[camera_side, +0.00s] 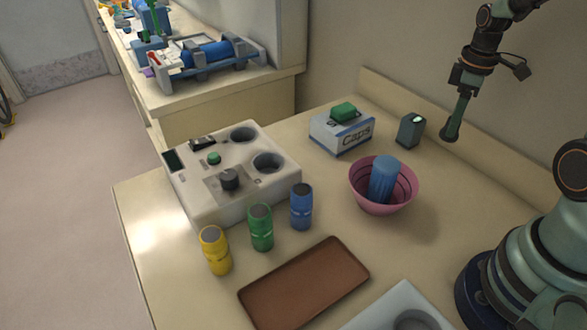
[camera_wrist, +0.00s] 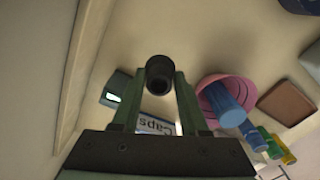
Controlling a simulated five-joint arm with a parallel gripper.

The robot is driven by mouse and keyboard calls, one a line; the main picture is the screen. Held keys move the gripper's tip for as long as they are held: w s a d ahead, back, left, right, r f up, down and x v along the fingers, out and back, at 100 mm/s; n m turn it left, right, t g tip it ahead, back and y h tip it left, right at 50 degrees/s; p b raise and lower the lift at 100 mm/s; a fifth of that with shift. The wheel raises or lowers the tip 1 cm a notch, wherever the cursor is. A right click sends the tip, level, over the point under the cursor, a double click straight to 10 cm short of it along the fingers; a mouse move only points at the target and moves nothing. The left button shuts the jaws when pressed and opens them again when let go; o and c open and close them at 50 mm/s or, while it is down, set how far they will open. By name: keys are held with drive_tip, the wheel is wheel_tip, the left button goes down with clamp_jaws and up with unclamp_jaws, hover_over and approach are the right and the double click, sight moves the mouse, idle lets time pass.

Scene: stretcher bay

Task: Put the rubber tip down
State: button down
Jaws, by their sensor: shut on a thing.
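The rubber tip is a short, dark, round piece with a hollow end, at the end of my gripper (camera_side: 456,120). In the side view the rubber tip (camera_side: 450,134) hangs at the lower end of the fingers, near the wall at the back right. In the wrist view the rubber tip (camera_wrist: 159,76) sits between the two green fingers of my gripper (camera_wrist: 156,88), which are shut on it. It appears held in the air above the table; the exact height is hard to tell.
Near it stand a small dark green box (camera_side: 410,131), a Caps box (camera_side: 341,136) with a green piece on top, and a pink bowl (camera_side: 400,201) holding a blue cup (camera_side: 384,178). A brown tray (camera_side: 305,285), several coloured bottles and a white machine (camera_side: 230,170) lie further left.

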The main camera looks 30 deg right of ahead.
wheel_tip(320, 180, down, 11)
drive_tip(key=shift+f, duration=0.2)
idle(0.3)
drive_tip(key=shift+c, duration=2.1)
unclamp_jaws()
drive_tip(key=shift+f, duration=0.1)
